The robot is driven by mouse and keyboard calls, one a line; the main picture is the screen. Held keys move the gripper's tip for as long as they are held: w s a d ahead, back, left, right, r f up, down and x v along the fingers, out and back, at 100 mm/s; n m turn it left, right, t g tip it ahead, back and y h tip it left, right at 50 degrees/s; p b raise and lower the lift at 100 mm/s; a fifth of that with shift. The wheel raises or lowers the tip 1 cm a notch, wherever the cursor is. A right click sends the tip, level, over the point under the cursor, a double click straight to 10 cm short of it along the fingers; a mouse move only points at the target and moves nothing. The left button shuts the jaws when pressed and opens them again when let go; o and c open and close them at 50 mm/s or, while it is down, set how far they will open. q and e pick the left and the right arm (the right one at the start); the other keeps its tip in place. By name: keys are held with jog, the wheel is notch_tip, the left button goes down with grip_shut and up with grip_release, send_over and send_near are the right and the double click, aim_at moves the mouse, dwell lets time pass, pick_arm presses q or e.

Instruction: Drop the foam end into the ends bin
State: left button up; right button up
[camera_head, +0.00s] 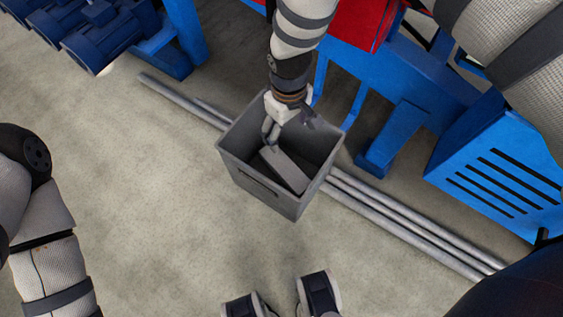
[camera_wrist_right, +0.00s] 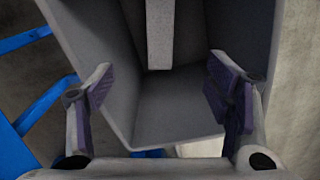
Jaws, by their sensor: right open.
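A grey open-top bin (camera_head: 262,192) stands on the floor in the middle of the head view. A light grey foam end (camera_head: 286,169) lies inside it at a slant. My right gripper (camera_head: 290,130) is open and empty over the bin's far part, pointing down. In the right wrist view, its fingers (camera_wrist_right: 160,98) are wide apart, with the bin's inside (camera_wrist_right: 180,105) below and the foam end (camera_wrist_right: 160,35) beyond the fingertips, apart from them. Two separate dark-and-white fingertips at the bottom edge of the head view look like my left gripper (camera_head: 281,300), open and empty.
Long metal pipes (camera_head: 415,226) lie on the floor on both sides of the bin. Blue machine frames (camera_head: 395,135) and a slotted blue cabinet (camera_head: 500,175) stand behind and right. Blue motors (camera_head: 100,40) are at upper left. The floor (camera_head: 150,165) left of the bin is clear.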

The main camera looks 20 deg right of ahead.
notch_tip(320, 180, up, 12)
dwell(0.5)
